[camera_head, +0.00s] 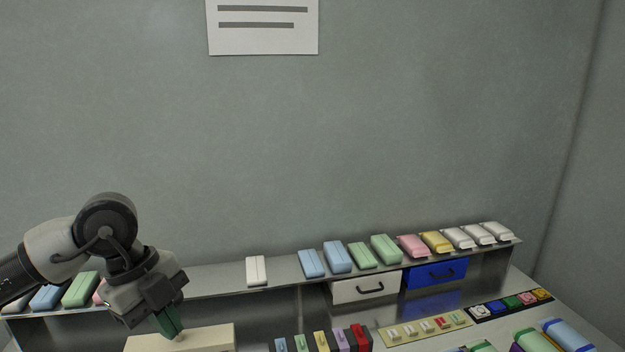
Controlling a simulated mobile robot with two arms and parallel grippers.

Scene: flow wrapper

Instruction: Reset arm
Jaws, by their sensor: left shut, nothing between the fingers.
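My left gripper (171,329) is at the lower left, its green fingers pointing down and closed together with nothing between them. It is just over or in front of a cream-coloured box (195,338) at the bottom edge of the picture; I cannot tell whether the tips touch it. My left arm comes in from the left edge and covers part of the shelf. My right gripper is not in the picture.
A long shelf (285,276) bears several wrapped packs in white, blue, green, pink and yellow. Under it hang a white drawer (350,290) and a blue drawer (423,279). A yellow tray (395,338) and a black tray (487,311) stand at the lower right.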

